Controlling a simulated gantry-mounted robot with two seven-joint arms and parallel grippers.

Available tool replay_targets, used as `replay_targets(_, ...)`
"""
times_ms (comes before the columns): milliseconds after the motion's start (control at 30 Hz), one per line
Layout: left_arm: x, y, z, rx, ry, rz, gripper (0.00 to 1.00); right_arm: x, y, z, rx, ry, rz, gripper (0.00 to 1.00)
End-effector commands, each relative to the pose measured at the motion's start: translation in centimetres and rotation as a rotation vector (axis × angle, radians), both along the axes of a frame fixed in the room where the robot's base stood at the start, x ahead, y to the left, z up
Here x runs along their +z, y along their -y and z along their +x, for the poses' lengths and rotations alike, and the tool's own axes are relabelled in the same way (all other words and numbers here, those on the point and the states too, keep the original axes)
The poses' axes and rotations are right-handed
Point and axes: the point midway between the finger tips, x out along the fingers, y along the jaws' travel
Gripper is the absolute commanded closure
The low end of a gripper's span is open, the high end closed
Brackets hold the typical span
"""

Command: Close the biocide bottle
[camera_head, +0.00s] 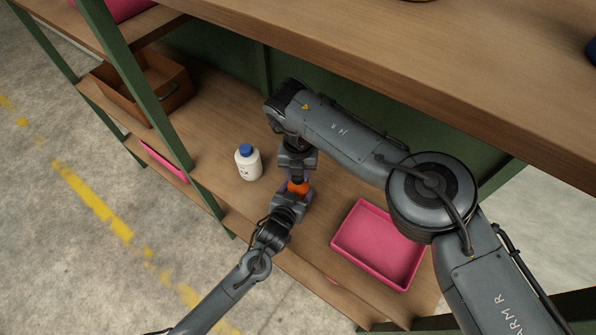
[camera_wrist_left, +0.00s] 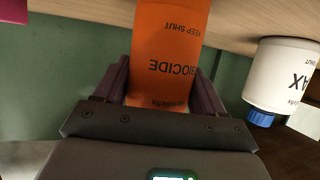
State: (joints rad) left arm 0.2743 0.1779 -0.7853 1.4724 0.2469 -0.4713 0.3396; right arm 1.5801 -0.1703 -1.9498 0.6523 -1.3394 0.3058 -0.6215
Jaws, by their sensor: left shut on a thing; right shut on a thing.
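The orange biocide bottle (camera_head: 298,187) shows as a small patch between my two grippers in the head view. In the left wrist view the bottle (camera_wrist_left: 168,60) fills the middle, its label upside down in the picture. My left gripper (camera_head: 293,194) comes from the front and is shut on the bottle, one finger on each side. My right gripper (camera_head: 296,176) comes from behind and above, its fingers shut at the bottle's top end. The cap is hidden by the grippers, so I cannot see how it sits on the neck.
A white bottle with a blue cap (camera_head: 248,164) stands upright on the shelf, left of the grippers. A pink tray (camera_head: 341,243) lies to the right. A brown open box (camera_head: 155,113) is at the back left. Green posts and the upper shelf (camera_head: 430,60) bound the space.

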Motion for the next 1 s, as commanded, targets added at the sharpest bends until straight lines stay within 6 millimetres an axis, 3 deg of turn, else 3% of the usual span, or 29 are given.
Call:
replay_targets(400,-0.05,0.04,-0.05,-0.001,-0.001,0.001,1.0,-0.11,0.0,-0.01,-1.057,-0.002,0.0,0.99)
replay_targets(1000,-0.05,0.03,-0.04,-0.001,-0.001,0.0,1.0,-0.14,0.01,0.02,-2.361,0.0,0.0,0.99)
